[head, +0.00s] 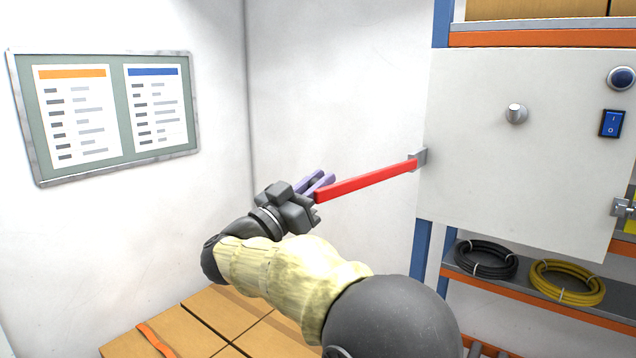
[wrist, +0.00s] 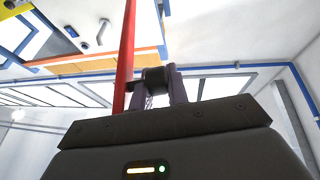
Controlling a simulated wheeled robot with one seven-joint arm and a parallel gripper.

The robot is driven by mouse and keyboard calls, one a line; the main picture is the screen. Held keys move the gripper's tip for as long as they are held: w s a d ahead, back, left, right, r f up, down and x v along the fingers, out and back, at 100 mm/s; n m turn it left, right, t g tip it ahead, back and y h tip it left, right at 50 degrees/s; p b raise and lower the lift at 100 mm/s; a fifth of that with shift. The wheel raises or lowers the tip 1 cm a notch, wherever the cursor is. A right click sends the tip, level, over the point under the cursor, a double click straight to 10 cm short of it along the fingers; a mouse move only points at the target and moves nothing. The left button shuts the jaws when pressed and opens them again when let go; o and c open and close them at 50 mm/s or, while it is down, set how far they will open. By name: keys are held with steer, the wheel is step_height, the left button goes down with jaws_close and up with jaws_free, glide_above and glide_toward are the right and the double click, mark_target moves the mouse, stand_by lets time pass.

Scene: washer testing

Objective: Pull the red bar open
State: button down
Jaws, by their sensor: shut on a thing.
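The red bar (head: 365,181) runs from a grey bracket (head: 419,158) at the left edge of the white panel (head: 510,185) out to the left, clear of the panel face. My gripper (head: 316,182) is at the bar's free left end, its purple fingers beside the bar. In the wrist view the red bar (wrist: 125,50) passes left of the fingers. A dark peg-like piece (wrist: 153,76) sits between the fingers (wrist: 160,88) and seems to join the bar. My gripper is shut on it. The exact contact is partly hidden.
The panel carries a round knob (head: 516,113), a blue switch (head: 613,123) and a round button (head: 621,78). Black (head: 485,259) and yellow (head: 567,283) cable coils lie on a shelf below. Cardboard boxes (head: 215,312) stand under my arm. A notice board (head: 108,112) hangs on the left wall.

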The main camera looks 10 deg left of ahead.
steer(key=c, duration=1.6)
jaws_free()
steer(key=shift+c, duration=0.2)
steer(key=shift+w+d, duration=0.1)
steer(key=b+v, duration=0.8)
steer(key=v, duration=0.9)
steer(key=shift+b, duration=0.3)
steer(key=shift+f, duration=0.15)
